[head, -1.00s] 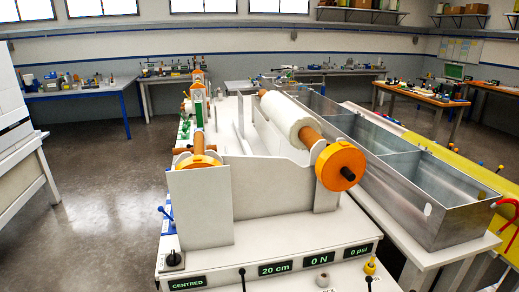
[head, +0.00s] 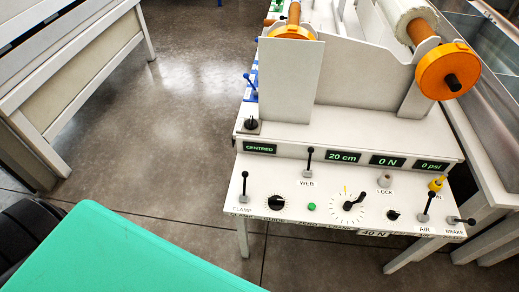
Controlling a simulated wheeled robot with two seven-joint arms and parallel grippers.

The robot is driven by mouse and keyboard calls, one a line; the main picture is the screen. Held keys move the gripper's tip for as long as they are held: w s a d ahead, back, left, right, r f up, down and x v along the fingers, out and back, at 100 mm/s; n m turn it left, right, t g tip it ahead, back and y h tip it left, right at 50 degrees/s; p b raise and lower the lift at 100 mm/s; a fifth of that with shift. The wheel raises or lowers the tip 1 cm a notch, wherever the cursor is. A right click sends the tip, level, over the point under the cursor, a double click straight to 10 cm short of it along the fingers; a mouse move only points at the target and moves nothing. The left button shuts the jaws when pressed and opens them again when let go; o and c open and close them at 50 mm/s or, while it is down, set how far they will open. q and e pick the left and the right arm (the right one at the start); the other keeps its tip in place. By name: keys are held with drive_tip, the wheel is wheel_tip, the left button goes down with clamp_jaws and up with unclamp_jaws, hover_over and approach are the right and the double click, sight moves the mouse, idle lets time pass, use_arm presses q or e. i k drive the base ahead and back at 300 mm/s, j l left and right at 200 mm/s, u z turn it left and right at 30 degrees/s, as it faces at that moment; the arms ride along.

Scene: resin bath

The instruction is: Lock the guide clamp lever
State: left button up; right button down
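The guide clamp lever (head: 243,187) appears to be the black-knobbed lever at the left end of the white control panel (head: 330,228) in the head view. Its label at the base reads roughly "CLAMP". The lever stands about upright. The dark guide knob (head: 277,203) is just to its right, on a dial. A display above reads "CENTRED" (head: 260,148). Neither of my grippers is in view.
Other panel controls are a WEB lever (head: 308,160), a crank dial (head: 348,205), a LOCK knob (head: 385,181), an AIR lever (head: 427,206) and a sideways BRAKE lever (head: 461,220). An orange-flanged roller (head: 447,70) stands above. Open floor (head: 180,140) lies left of the machine.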

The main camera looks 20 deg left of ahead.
sight(245, 174)
drive_tip(key=u, duration=0.9)
